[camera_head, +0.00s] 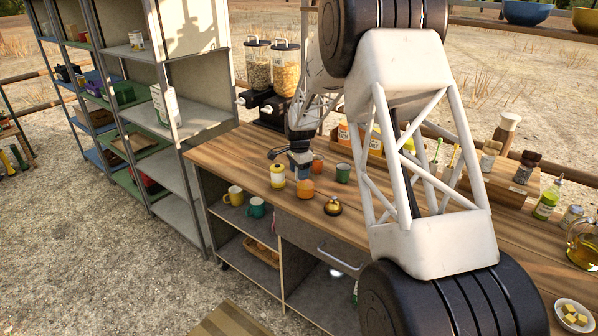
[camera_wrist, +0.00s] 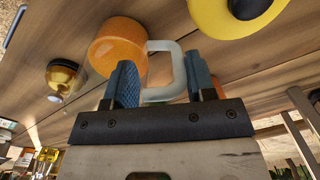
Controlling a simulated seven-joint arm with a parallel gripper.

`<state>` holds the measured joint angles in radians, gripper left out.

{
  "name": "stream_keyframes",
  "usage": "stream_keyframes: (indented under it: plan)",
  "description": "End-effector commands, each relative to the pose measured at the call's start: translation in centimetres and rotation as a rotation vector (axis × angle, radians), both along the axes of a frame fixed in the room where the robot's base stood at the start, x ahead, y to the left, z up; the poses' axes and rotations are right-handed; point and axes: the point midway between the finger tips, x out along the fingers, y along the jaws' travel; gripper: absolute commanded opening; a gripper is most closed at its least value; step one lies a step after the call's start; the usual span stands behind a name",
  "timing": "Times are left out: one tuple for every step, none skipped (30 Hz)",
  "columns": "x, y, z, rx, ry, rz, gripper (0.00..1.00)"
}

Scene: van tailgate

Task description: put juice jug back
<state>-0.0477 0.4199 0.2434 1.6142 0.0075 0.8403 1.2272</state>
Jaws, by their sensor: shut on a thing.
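The juice jug (camera_head: 306,189) is orange and round, and it is near the front edge of the wooden counter (camera_head: 240,153). In the wrist view its orange body (camera_wrist: 118,45) and pale handle (camera_wrist: 178,70) show. My gripper (camera_head: 301,170) is above and just behind the jug. In the wrist view the two blue fingers (camera_wrist: 163,84) stand on either side of the handle and are shut on it. I cannot tell whether the jug touches the counter.
A red cup (camera_head: 317,163) and green cup (camera_head: 343,173) stand behind. Grey shelving (camera_head: 197,117) rises at left.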

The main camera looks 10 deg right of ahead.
Motion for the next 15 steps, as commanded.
stream_keyframes:
  plan:
    - [0.03, 0.0, 0.06, 0.0, -0.001, 0.0, 0.08]
    - [0.02, 0.0, 0.06, 0.0, -0.001, 0.0, 0.08]
    - [0.02, 0.0, 0.06, 0.0, -0.001, 0.0, 0.08]
    - [0.02, 0.0, 0.06, 0.0, -0.001, 0.0, 0.08]
    - [0.02, 0.0, 0.06, 0.0, -0.001, 0.0, 0.08]
    - [0.02, 0.0, 0.06, 0.0, -0.001, 0.0, 0.08]
    - [0.02, 0.0, 0.05, 0.0, -0.001, 0.0, 0.08]
    - [0.02, 0.0, 0.02, 0.0, 0.0, 0.0, 0.08]
    - [0.01, 0.0, -0.04, 0.0, 0.0, 0.0, 0.08]
    - [0.01, 0.0, -0.11, 0.0, 0.0, 0.0, 0.08]
    - [0.01, 0.0, -0.17, 0.0, 0.0, 0.0, 0.08]
    - [0.02, 0.01, -0.25, 0.0, 0.0, 0.0, 0.08]
    - [0.0, 0.0, -0.31, 0.0, 0.0, 0.0, 0.52]
    - [0.01, 0.0, -0.29, 0.0, 0.0, 0.0, 0.57]
    - [0.0, 0.0, -0.29, 0.0, 0.0, 0.0, 0.63]
